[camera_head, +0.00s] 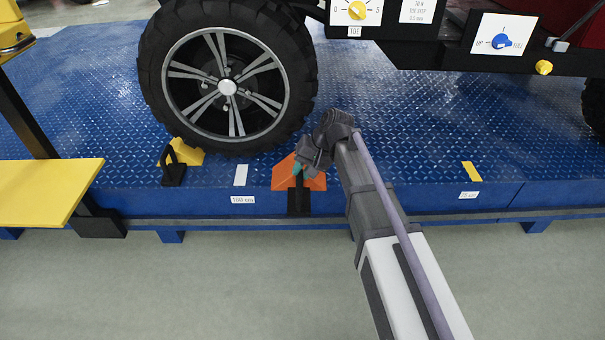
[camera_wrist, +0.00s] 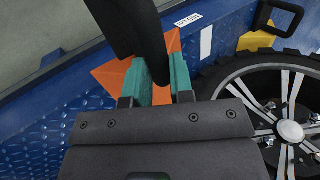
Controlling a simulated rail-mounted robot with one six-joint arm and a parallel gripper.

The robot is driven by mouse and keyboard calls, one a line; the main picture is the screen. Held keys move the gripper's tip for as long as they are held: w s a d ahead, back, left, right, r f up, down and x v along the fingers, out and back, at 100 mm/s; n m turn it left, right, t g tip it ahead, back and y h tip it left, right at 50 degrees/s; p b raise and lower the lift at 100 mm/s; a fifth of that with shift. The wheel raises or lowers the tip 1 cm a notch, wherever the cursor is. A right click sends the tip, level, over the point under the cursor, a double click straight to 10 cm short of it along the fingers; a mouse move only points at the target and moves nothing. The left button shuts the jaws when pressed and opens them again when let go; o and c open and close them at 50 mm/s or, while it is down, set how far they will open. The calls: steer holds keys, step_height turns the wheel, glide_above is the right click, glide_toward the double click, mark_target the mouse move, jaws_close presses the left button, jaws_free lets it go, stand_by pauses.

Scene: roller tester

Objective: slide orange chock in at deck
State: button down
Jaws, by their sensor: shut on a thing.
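The orange chock (camera_head: 284,174) sits on the blue deck (camera_head: 400,165), just right of the lower part of the big black wheel (camera_head: 227,87). It has a black upright handle on its near side. My gripper (camera_head: 298,170) reaches down to it from the right and is shut on the chock's handle. In the wrist view the teal fingers (camera_wrist: 162,80) close around the black handle (camera_wrist: 145,35), with the orange chock (camera_wrist: 112,76) showing beside and between them. Whether the chock touches the tire is hard to tell.
A yellow chock (camera_head: 186,153) with a black handle stands at the wheel's left side. A white tape mark (camera_head: 241,175) and a yellow mark (camera_head: 471,171) lie on the deck. A yellow platform (camera_head: 48,191) is at left. Control panels (camera_head: 500,38) hang above right.

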steer(key=w+f+b, duration=0.1)
steer(key=w+f, duration=0.1)
steer(key=w+f+b, duration=0.2)
steer(key=shift+w+a+b, duration=0.15)
steer(key=shift+w+b, duration=0.15)
steer(key=shift+w, duration=0.1)
steer(key=shift+w+r, duration=0.1)
steer(key=shift+w, duration=0.8)
steer(key=w, duration=1.1)
steer(key=shift+a+f, duration=0.3)
steer(key=shift+a, duration=0.05)
steer(key=c, duration=0.9)
jaws_free()
